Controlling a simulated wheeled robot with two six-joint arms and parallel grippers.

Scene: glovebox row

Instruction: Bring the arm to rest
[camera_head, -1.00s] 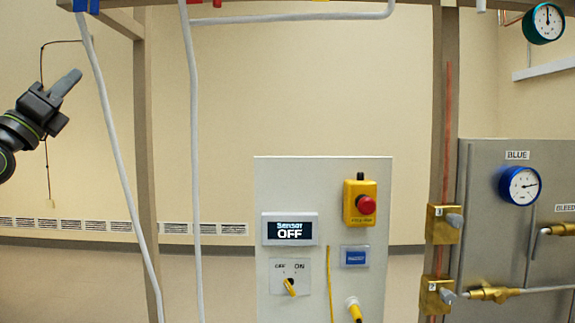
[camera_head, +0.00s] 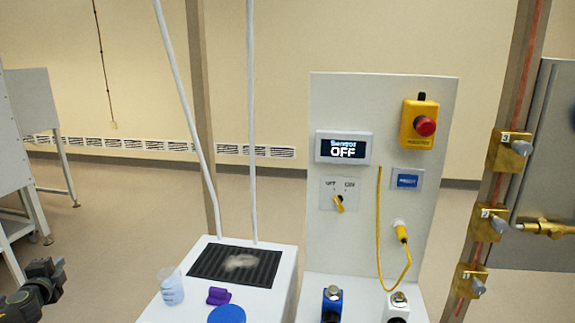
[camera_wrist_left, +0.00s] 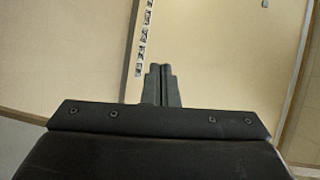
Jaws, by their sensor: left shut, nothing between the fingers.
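My left gripper (camera_head: 45,278) is at the lower left edge of the head view, left of the white bench and apart from it. In the left wrist view its two dark fingers (camera_wrist_left: 158,85) are together with nothing between them. The fingers touch nothing that I can see. My right gripper is not in either view.
A white bench (camera_head: 190,300) holds a dark ribbed mat (camera_head: 213,264), a beaker (camera_head: 171,287), a purple item (camera_head: 218,296) and a blue round lid (camera_head: 227,315). A control panel (camera_head: 335,270) stands to the right; its display (camera_head: 343,148) reads OFF. A grey cabinet (camera_head: 32,98) is at left.

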